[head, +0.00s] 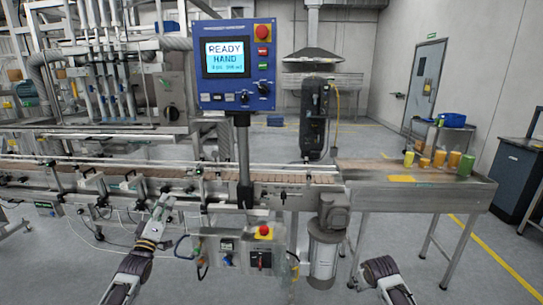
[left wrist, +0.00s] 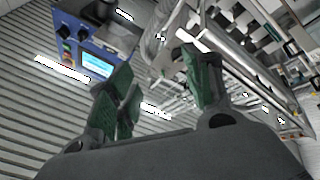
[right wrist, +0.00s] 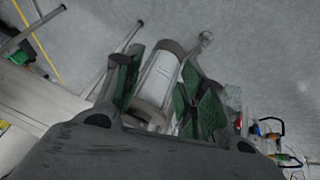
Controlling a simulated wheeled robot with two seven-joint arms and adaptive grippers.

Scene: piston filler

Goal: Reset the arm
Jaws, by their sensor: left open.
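My left gripper (head: 163,203) is raised in front of the conveyor, left of the control box, with its arm coming up from the bottom left. In the left wrist view its green-padded fingers (left wrist: 155,80) stand apart with nothing held between them. My right arm (head: 385,278) shows at the bottom edge of the head view, right of the motor; its fingertips cannot be made out there. In the right wrist view the right gripper's green-padded fingers (right wrist: 165,85) are spread. The pale motor cylinder (right wrist: 158,78) appears between them, seemingly in the background.
The conveyor (head: 270,178) runs across in front of me. A blue control panel (head: 238,65) reading READY HAND stands on a post above it. A box with a red button (head: 264,232) and the motor (head: 325,250) hang below. Several cups (head: 440,159) stand on the right table (head: 400,175).

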